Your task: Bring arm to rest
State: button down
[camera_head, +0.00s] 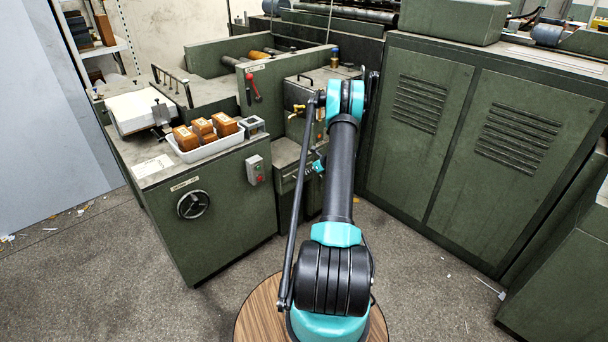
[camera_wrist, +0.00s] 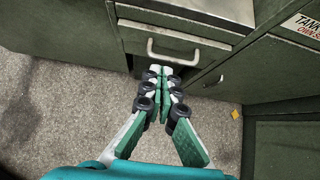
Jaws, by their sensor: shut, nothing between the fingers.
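My arm stretches forward from the round wooden-topped base in the head view and bends down at its far joint in front of the green machine (camera_head: 235,200). My gripper (camera_wrist: 165,72) shows in the wrist view with its green-and-white fingers together and nothing between them. The fingertips point toward the drawer fronts, just below a pale drawer handle (camera_wrist: 185,56) in the picture. I cannot tell whether they touch anything. In the head view the gripper is mostly hidden by my arm.
A white tray (camera_head: 206,150) with several orange-brown boxes stands on the green machine. A handwheel (camera_head: 193,204) and a switch box (camera_head: 255,169) stick out from its front. Large green cabinets (camera_head: 440,140) stand close on the right. The grey floor (camera_head: 130,280) is open at front left.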

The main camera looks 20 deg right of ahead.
jog(key=s+a+r+n+g, duration=0.1)
jog(key=s+a+r+n, duration=0.75)
jog(key=r, duration=0.25)
jog(key=s+a+r+n+g, duration=0.2)
jog(key=s+a+r+n, duration=0.5)
jog(key=s+a+r, duration=0.4)
jog(key=s+a+r+n+h, duration=0.1)
jog(key=s+a+n, duration=0.3)
jog(key=s+n, duration=0.4)
jog(key=s+a+r+n+g+h, duration=0.1)
jog(key=s+a+n, duration=0.3)
jog(key=s, duration=1.6)
jog(key=n+h, duration=0.1)
jog(key=n, duration=0.3)
jog(key=c, duration=2.2)
grip_release()
jog(key=shift+a+r+n, duration=0.1)
jog(key=shift+n, duration=0.15)
